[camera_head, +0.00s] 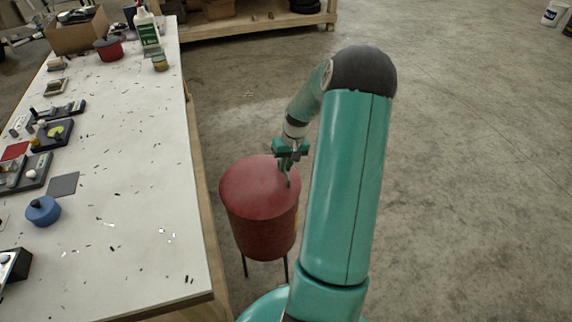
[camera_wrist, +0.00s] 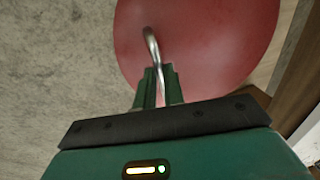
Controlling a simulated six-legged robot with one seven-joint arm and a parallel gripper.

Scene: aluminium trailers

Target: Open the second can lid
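A red can (camera_head: 262,228) with a round red lid (camera_head: 250,180) stands on thin dark legs on the floor, beside the table. The lid sits on the can and fills much of the wrist view (camera_wrist: 220,45). A curved metal handle (camera_wrist: 152,45) rises from the lid. My gripper (camera_head: 288,168) is over the right part of the lid. In the wrist view, its two green fingers (camera_wrist: 160,88) are close together on either side of the handle, with the handle's lower end between them.
A long white table (camera_head: 140,170) stands left of the can. It holds a blue pot (camera_head: 43,210), a red pot (camera_head: 108,48), a white bottle (camera_head: 147,28) and small devices. A wooden shelf (camera_head: 250,22) is at the back.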

